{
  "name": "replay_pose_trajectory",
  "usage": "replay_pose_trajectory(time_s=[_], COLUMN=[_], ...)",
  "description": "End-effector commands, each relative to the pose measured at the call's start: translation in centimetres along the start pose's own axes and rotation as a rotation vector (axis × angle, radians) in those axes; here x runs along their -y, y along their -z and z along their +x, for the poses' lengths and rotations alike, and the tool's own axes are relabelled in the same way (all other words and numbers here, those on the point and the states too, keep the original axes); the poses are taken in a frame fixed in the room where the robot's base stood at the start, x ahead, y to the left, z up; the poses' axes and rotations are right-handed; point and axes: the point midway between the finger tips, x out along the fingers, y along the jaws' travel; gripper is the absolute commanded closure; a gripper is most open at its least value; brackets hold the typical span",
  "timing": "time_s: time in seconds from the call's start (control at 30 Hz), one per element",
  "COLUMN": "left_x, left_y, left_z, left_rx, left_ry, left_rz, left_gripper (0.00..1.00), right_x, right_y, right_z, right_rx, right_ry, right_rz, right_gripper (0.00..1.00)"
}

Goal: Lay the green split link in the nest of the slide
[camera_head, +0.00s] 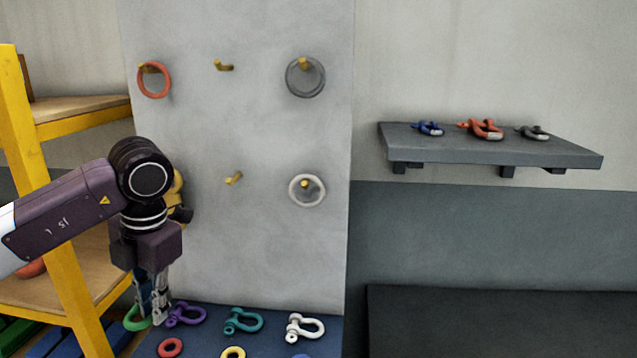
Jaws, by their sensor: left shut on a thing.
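My left gripper (154,316) points straight down over the left end of the blue surface and is shut on the green split link (132,323). The link is a curved green piece at the fingertips, partly hidden by them. I cannot tell whether it touches the surface under it. I cannot make out the slide or its nest in this view. My right gripper is out of view.
Purple (187,314), teal (243,320) and white (305,326) shackles lie right of the gripper on the blue surface (213,333). Red (170,347) and yellow (233,353) rings lie in front. A yellow-framed rack (38,165) stands left. A grey shelf (560,153) holds shackles.

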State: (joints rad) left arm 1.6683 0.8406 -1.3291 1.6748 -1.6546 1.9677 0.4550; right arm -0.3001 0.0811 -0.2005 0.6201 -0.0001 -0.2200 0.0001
Motion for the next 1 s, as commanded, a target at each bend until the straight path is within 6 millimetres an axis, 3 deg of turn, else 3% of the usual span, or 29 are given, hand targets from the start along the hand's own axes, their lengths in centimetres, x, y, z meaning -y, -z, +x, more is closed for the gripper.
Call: replay_pose_trajectory(time_s=[0.4,1.0], left_x=[3.5,8.1], left_y=[0.9,2.7], left_z=[1.8,3.3], left_rx=[0.133,0.305], left_ry=[0.001,0.001], left_rz=[0.665,1.523], left_gripper=[1.0,1.0], right_x=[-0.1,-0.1], right_y=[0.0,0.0], right_z=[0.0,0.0], right_rx=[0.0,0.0], right_ry=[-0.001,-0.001], right_rz=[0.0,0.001], right_gripper=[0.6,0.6])
